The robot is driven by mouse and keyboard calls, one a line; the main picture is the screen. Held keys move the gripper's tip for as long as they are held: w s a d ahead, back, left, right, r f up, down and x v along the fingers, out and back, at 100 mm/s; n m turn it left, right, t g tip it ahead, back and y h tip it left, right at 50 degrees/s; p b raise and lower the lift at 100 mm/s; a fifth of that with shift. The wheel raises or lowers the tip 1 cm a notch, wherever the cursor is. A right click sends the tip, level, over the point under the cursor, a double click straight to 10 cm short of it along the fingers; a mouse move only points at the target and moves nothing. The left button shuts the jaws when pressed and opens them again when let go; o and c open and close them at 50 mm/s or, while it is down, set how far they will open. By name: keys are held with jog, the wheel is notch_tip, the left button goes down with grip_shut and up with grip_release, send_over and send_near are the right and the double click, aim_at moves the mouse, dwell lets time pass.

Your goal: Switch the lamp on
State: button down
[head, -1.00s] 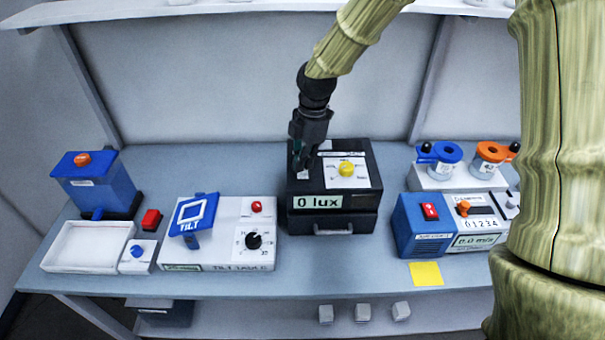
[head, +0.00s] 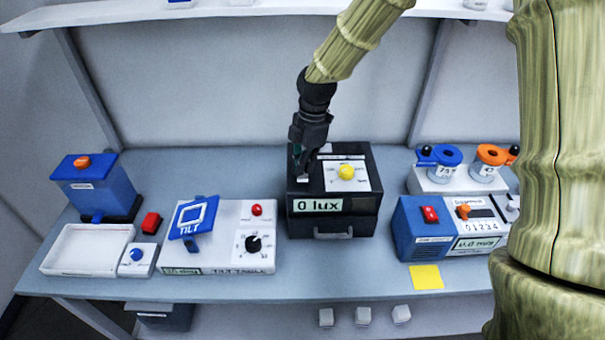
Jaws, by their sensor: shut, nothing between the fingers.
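The black box with the "0 lux" display (head: 318,205) stands at the middle of the bench. The gripper hides part of the box's top left. No lit lamp shows, and the display reads 0 lux.
Right are a blue box with a red switch (head: 415,247), blue and orange ring holders, and a yellow note (head: 426,277).

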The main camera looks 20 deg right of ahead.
aim_at(303, 178)
jog(key=shift+f+b, duration=0.4)
jog(key=shift+f, duration=0.65)
dwell(1.4)
jog(key=shift+r, duration=0.15)
jog(key=shift+r+p, duration=2.8)
jog(key=shift+r, duration=0.55)
